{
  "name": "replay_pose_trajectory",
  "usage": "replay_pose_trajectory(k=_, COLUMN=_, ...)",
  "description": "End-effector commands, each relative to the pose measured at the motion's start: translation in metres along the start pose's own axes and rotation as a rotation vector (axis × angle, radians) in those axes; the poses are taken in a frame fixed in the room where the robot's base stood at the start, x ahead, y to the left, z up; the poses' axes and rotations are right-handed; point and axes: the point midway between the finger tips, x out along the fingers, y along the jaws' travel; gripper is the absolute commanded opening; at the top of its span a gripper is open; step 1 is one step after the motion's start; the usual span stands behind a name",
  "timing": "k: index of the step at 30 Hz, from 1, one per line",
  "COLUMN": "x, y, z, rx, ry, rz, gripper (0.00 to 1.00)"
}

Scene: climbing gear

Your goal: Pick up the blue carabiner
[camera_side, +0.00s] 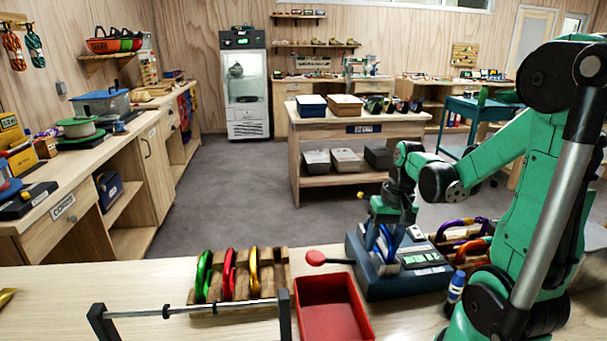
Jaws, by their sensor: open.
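A blue carabiner (386,247) stands at the blue device with a small display (405,270) on the near table. It shows just below my gripper (388,228), which points down over the device. The jaws are open; the fingertips are small and partly hidden, so I cannot tell whether they are around the carabiner or just above it.
A wooden rack (270,270) holds green, red and yellow carabiners. A red tray (333,308) and a metal bar on posts (195,310) are in front. A red-knobbed lever (316,258) sticks out left of the device. Another rack with purple and orange carabiners (470,232) stands right.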

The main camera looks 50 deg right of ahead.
Motion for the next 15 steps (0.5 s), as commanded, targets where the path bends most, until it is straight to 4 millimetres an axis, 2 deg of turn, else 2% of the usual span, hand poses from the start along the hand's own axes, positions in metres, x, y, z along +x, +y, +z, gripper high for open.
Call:
replay_pose_trajectory(k=5, x=0.0001, y=-0.0001, z=0.0, rx=0.0, ry=0.0, rz=0.0, gripper=0.53)
replay_pose_trajectory(k=6, x=0.0001, y=-0.0001, z=0.0, rx=0.0, ry=0.0, rz=0.0, gripper=0.5)
replay_pose_trajectory(k=11, x=0.0, y=-0.0001, z=0.0, rx=0.0, ry=0.0, rz=0.0, gripper=0.04)
replay_pose_trajectory(k=12, x=0.0, y=-0.0001, z=0.0, rx=0.0, ry=0.0, rz=0.0, gripper=0.0)
replay_pose_trajectory(k=15, x=-0.0001, y=-0.0001, z=0.0, rx=0.0, ry=0.0, rz=0.0, gripper=0.0)
